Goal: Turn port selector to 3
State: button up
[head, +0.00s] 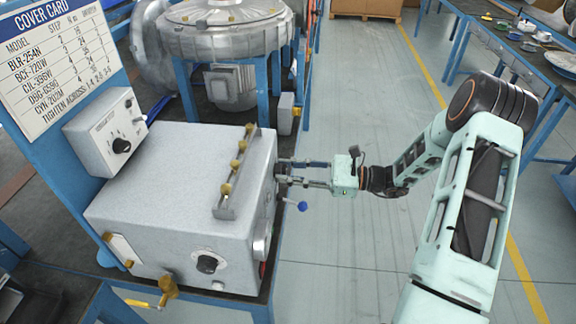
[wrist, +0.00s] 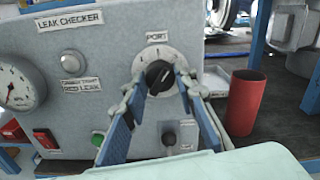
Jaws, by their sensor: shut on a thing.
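The port selector is a black knob (wrist: 158,76) on a round pale dial (wrist: 172,57) under a PORT label, on the front panel of the leak checker (wrist: 100,45). In the head view the leak checker is the large grey box (head: 165,190), and its panel is seen nearly edge-on at the right, so the knob is hidden. My gripper (head: 282,171) reaches that panel from the right. In the wrist view my gripper (wrist: 161,84) has its two blue fingers on either side of the knob, shut on it. The dial marks are too small to read surely.
Around the selector are a gauge (wrist: 18,84), a silver knob (wrist: 72,63), a red switch (wrist: 45,139), a green button (wrist: 97,138) and a small black knob (wrist: 169,138) below. A red cylinder (wrist: 244,102) stands to the right. The aisle floor (head: 340,240) is clear.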

jog(key=shift+m+p, duration=0.5)
jog(key=shift+m, duration=0.6)
jog(key=o, duration=1.2)
jog(key=shift+c, duration=0.2)
jog(key=shift+d, duration=0.1)
jog(key=s+d, duration=0.2)
jog(key=d, duration=0.9)
jog(key=shift+s+d, duration=0.15)
jog(key=shift+d, duration=0.2)
